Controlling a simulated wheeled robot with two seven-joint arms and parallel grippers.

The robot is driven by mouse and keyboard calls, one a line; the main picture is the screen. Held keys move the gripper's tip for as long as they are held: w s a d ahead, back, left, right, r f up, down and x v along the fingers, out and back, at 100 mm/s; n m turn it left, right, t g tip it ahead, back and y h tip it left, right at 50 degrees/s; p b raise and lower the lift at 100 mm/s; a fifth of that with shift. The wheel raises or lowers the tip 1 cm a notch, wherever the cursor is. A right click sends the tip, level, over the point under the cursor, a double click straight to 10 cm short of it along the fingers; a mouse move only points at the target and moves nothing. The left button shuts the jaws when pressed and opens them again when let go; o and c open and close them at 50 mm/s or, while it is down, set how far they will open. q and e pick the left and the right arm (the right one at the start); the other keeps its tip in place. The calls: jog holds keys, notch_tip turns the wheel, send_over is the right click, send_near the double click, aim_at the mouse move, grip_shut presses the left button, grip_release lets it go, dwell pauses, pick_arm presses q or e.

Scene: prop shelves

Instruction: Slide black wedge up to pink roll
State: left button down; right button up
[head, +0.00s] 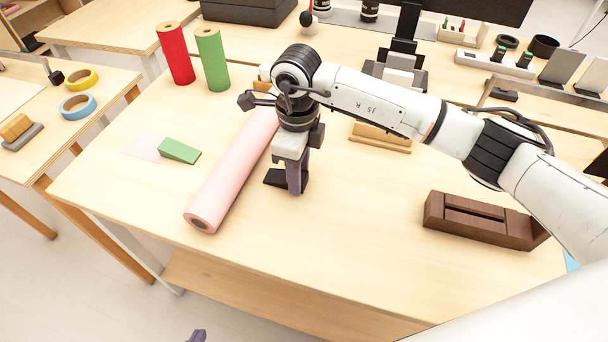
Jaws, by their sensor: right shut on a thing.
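The pink roll (235,172) lies on the table, running from lower left to upper right. Its far end is hidden behind my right arm. The black wedge (275,178) lies on the table just right of the roll, with a narrow strip of table seeming to show between them. My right gripper (297,188) points down, shut on the black wedge, and hides part of it. Only a small tip of my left gripper (197,336) shows at the bottom edge, too little to tell its opening.
A green wedge (180,151) lies left of the roll by a pale pink sheet (143,147). Red (175,54) and green (212,60) rolls stand behind. A dark brown wooden holder (481,220) stands at right. The table front between is clear.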

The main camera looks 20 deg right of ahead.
aim_at(282, 174)
jog(key=shift+w+a+b, duration=0.7)
jog(key=shift+w+a, duration=0.15)
jog(key=shift+a, duration=0.25)
jog(key=shift+w+d, duration=0.1)
jog(key=shift+w+a+b, duration=0.4)
jog(key=shift+b, duration=0.15)
dwell(0.9)
jog(key=o, duration=1)
